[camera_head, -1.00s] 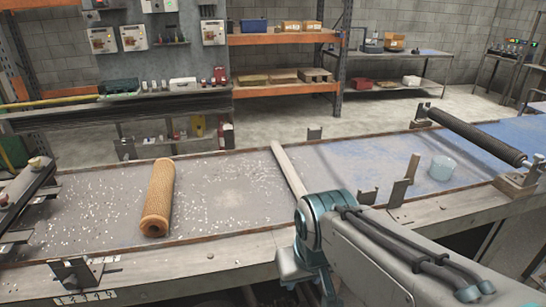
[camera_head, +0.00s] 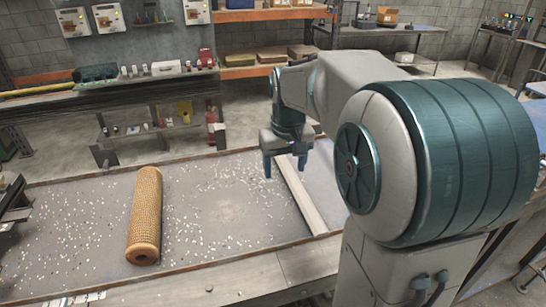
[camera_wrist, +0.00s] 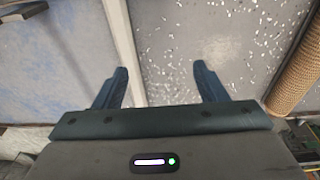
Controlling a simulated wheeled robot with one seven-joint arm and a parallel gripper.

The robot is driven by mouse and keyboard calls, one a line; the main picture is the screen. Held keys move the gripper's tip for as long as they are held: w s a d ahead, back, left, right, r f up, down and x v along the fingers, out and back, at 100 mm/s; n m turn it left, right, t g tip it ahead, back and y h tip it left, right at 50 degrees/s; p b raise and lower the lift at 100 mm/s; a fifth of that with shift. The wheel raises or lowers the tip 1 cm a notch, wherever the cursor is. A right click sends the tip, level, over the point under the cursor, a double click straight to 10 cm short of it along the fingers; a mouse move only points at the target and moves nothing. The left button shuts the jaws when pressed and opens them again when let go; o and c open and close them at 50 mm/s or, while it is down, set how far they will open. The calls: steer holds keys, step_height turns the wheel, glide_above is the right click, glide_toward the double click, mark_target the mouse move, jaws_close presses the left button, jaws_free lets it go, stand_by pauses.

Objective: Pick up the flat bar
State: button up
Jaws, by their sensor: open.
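The flat bar (camera_head: 301,196) is a long, pale grey strip lying across the table, from near the back edge to the front edge. My gripper (camera_head: 285,166) points down above the bar's far part, with its fingers apart and nothing held. In the wrist view, the bar (camera_wrist: 123,45) runs up the picture between the fingers of my gripper (camera_wrist: 160,70), closer to the left finger, whose tip partly overlaps its edge. The gripper appears to be above the bar; the exact height is unclear.
An orange mesh tube (camera_head: 146,215) lies on the table to the left; it also shows in the wrist view (camera_wrist: 298,75). White flecks are scattered over the grey table surface (camera_head: 225,210). The space between tube and bar is otherwise clear. Shelves (camera_head: 262,73) stand behind.

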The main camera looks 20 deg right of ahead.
steer(key=w+d+g+p, duration=0.1)
steer(key=w+d, duration=0.3)
steer(key=w, duration=0.6)
steer(key=p, duration=0.3)
glide_above(292, 175)
steer(key=s, duration=0.1)
steer(key=shift+g, duration=0.3)
step_height(292, 175, down, 12)
steer(key=shift+a+f, duration=0.1)
steer(key=shift+f, duration=0.05)
steer(key=shift+w+f+p, duration=0.2)
steer(key=shift+f+p, duration=0.35)
steer(key=shift+f, duration=0.8)
steer(key=shift+w+f+p, duration=0.15)
steer(key=shift+f+p, duration=0.35)
steer(key=shift+f, duration=0.8)
steer(key=shift+c, duration=0.3)
jaws_close()
